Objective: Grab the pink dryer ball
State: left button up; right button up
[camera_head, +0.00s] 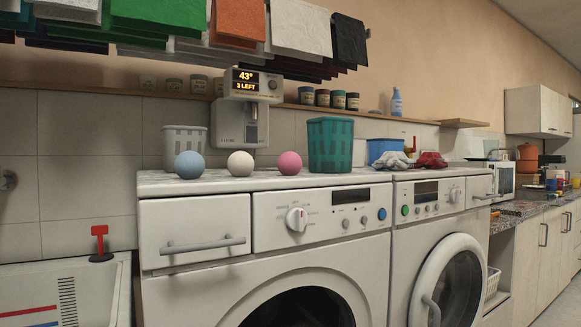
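The pink dryer ball (289,163) rests on the white top of the left washing machine (222,181), near its front edge. A white ball (240,163) and a blue ball (189,165) sit to its left in a row, apart from each other. Nothing covers the pink ball. Neither of my grippers shows in the head view.
A teal basket (330,145) stands right of the pink ball, and a white basket (184,146) stands behind the blue ball. A wall dispenser (243,115) hangs behind the balls. Folded cloths (240,22) hang overhead. A sink (65,292) is at lower left.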

aim_at(289, 162)
jog(key=i+l+u, duration=0.1)
jog(key=l, duration=0.25)
jog(key=i+l, duration=0.25)
jog(key=i+l+u, duration=0.15)
jog(key=l, duration=0.3)
